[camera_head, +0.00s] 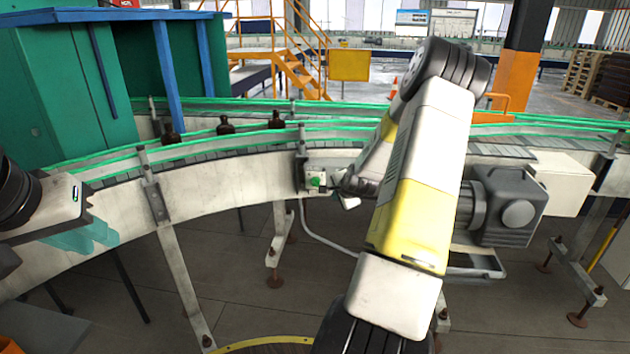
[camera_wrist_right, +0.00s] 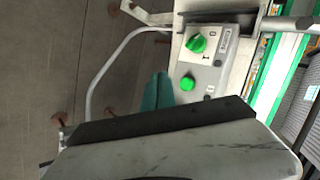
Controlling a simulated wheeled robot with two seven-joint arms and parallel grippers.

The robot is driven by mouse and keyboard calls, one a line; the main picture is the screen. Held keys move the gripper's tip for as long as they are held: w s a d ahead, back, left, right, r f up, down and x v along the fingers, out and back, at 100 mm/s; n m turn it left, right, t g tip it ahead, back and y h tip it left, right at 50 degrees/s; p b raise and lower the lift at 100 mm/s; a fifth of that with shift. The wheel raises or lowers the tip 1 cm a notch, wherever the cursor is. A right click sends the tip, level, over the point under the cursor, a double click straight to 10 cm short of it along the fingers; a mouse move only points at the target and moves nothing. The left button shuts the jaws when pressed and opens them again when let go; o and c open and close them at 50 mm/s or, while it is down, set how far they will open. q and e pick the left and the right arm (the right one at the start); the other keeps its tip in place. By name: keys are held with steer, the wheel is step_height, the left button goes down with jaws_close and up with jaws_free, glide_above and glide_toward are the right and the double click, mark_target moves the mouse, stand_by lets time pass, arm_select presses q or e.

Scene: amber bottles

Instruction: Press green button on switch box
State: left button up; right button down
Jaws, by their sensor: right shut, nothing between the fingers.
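The switch box (camera_head: 314,173) is a small pale box on the side of the conveyor in the head view, with green on its front. In the right wrist view the switch box (camera_wrist_right: 208,62) shows a green rotary knob (camera_wrist_right: 196,43) and a round green button (camera_wrist_right: 187,83). My right gripper (camera_wrist_right: 157,90) has teal fingers, shut and empty, beside the box, left of the green button in that view. I cannot tell whether they touch the box. My left gripper (camera_head: 88,236) has teal fingers at the left of the head view, away from the box; its opening is unclear.
The curved conveyor (camera_head: 230,185) with green rails spans the view. Several amber bottles (camera_head: 225,125) stand on it. A grey motor (camera_head: 507,205) is right of my right arm. A bent metal tube (camera_wrist_right: 97,85) runs near the box. The floor below is mostly open.

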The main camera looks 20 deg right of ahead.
steer(key=shift+w+d, duration=0.4)
steer(key=shift+w, duration=0.3)
steer(key=shift+w+d, duration=0.45)
steer(key=shift+w, duration=0.25)
steer(key=shift+w+d, duration=0.4)
steer(key=shift+w, duration=0.3)
steer(key=shift+w, duration=0.1)
stand_by(0.4)
steer(key=shift+w+d, duration=0.25)
steer(key=shift+w+d, duration=0.2)
steer(key=shift+w, duration=0.2)
stand_by(0.7)
steer(key=shift+s+a, duration=0.45)
steer(key=shift+s, duration=0.3)
steer(key=shift+s+a, duration=0.45)
steer(key=shift+s, duration=0.25)
steer(key=shift+s+a, duration=0.4)
steer(key=shift+s, duration=0.35)
steer(key=shift+s+a, duration=0.45)
steer(key=shift+s, duration=0.25)
